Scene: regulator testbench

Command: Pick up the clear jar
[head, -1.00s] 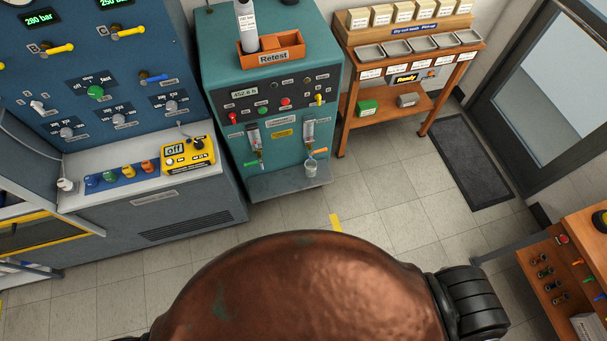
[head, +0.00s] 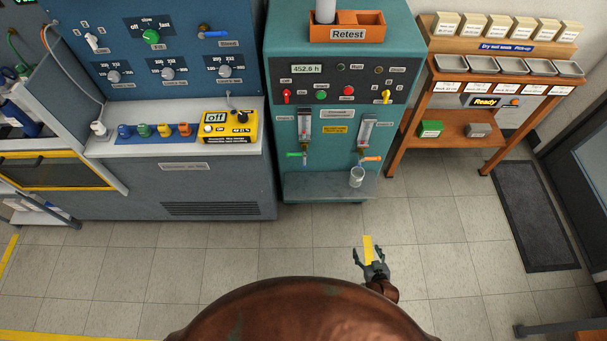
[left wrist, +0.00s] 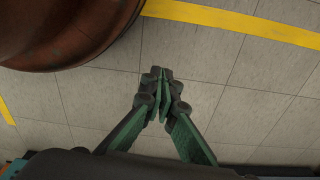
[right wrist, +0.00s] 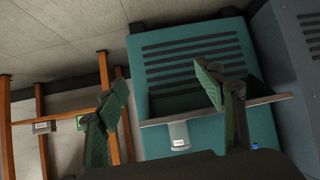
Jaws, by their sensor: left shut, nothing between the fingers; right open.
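The clear jar (head: 356,177) stands upright on the grey shelf at the front of the teal machine, below the right-hand tap with the orange handle. It also shows in the right wrist view (right wrist: 179,136), between and beyond the fingers. My right gripper (head: 370,255) is open and empty, over the floor in front of the machine and apart from the jar. It also shows in the right wrist view (right wrist: 158,85). My left gripper (left wrist: 163,92) is shut and empty above the floor in the left wrist view. It is not in the head view.
The teal machine's shelf (head: 310,187) has a raised edge. A blue bench (head: 200,180) stands left of the machine, and a wooden stand (head: 400,145) stands right of it. A dark mat (head: 537,215) lies on the floor. The floor before the machine is clear.

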